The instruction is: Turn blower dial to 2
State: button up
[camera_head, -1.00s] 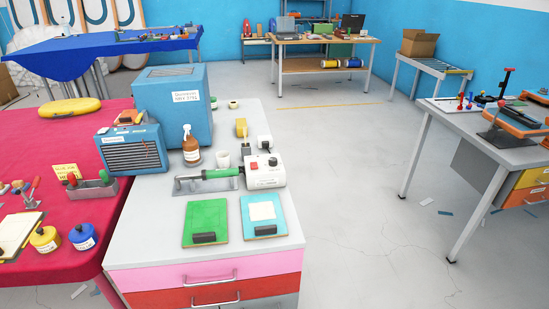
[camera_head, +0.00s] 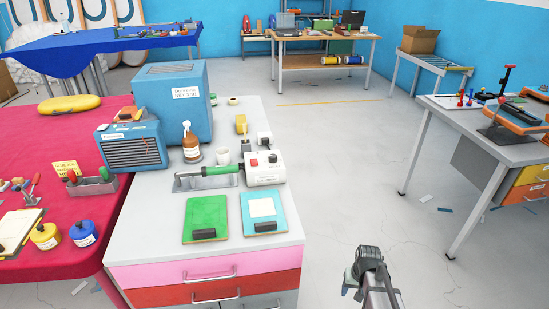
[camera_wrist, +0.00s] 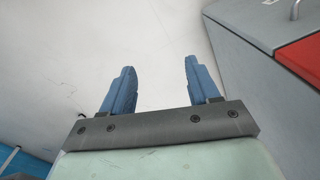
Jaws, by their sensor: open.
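The blower unit is a white box (camera_head: 265,168) with a red button and dark knobs on top, standing on the grey-topped drawer cabinet (camera_head: 160,233). A green-handled hot-air tool (camera_head: 222,171) lies to its left on a metal holder. The dial's markings are too small to read. My gripper (camera_head: 352,280) is at the lower right of the head view, over the floor to the right of the cabinet and well apart from the blower. In the wrist view my gripper (camera_wrist: 157,88) shows two blue fingers spread apart with nothing between them.
Green (camera_head: 206,216) and blue (camera_head: 263,210) clipboards lie in front of the blower. A brown bottle (camera_head: 191,146) and white cup (camera_head: 223,156) stand behind the tool. A large blue box (camera_head: 175,98) is at the back left. The floor right of the cabinet is open.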

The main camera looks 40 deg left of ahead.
jog(key=w+a+r+n+t+y, duration=0.1)
jog(key=w+a+r, duration=0.7)
jog(key=a+r, duration=0.4)
notch_tip(320, 180, up, 33)
jog(key=n+y, duration=0.4)
jog(key=n, duration=0.4)
send_over(273, 155)
jog(key=w+d, duration=0.4)
jog(key=d, duration=0.2)
jog(key=s+a+f+n+g, duration=0.1)
jog(key=f+n, duration=0.1)
jog(key=f, duration=0.2)
jog(key=s+a+f+n, duration=0.1)
jog(key=a+f+n, duration=0.1)
jog(key=f+n, duration=0.1)
jog(key=s+a+f+n+g+h, duration=0.1)
jog(key=s+a+f+n, duration=0.1)
jog(key=f, duration=0.4)
jog(key=shift+a+n+g, duration=0.15)
jog(key=shift+n+g, duration=0.15)
jog(key=shift+n, duration=0.2)
jog(key=shift+c, duration=0.3)
